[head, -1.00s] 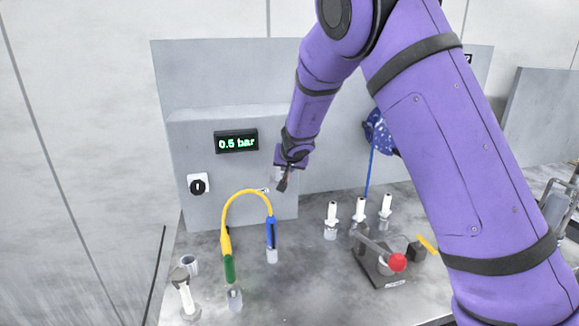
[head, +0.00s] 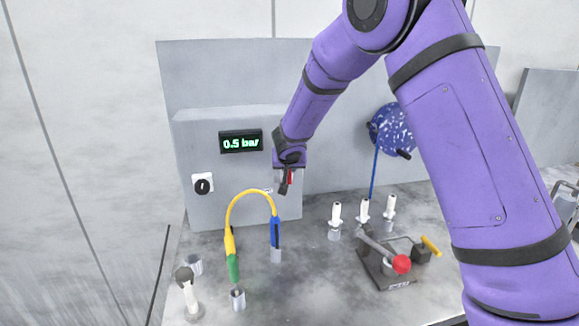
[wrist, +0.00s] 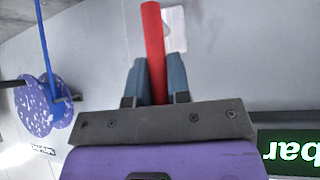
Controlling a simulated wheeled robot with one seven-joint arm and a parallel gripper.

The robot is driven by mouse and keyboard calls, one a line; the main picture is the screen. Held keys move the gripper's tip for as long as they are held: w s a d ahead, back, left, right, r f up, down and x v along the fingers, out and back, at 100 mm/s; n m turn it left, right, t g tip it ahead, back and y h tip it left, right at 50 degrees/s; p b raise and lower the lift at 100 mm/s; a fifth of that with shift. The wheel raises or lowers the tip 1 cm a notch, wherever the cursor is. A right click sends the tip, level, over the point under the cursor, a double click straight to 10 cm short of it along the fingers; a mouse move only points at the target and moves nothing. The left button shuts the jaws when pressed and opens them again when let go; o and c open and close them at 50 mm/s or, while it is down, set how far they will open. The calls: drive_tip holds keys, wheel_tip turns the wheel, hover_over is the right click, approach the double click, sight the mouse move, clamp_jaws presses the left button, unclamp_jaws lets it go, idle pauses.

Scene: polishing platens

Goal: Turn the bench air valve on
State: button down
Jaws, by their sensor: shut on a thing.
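The red valve handle (head: 290,178) shows beside the fingers at the right part of the grey panel box. In the wrist view the red handle (wrist: 152,40) is a long bar running up between the two fingers, in front of a pale plate (wrist: 175,28). My gripper (head: 284,188) is shut on it, with one finger on each side. The valve body and the handle's pivot are mostly hidden behind my gripper. The display (head: 241,141) on the box reads 0.5 bar in green.
A black knob (head: 202,186) sits on the box's left. A yellow hose (head: 247,193) arches close below my gripper. Several white-topped fittings (head: 363,209), a red-knobbed lever device (head: 401,264) and a blue hose reel (head: 390,128) stand to the right.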

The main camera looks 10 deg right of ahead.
drive_tip(key=c, duration=1.1)
unclamp_jaws()
drive_tip(key=v, duration=1)
drive_tip(key=shift+s+a+r, duration=0.1)
drive_tip(key=shift+s+r, duration=0.1)
drive_tip(key=shift+s, duration=0.1)
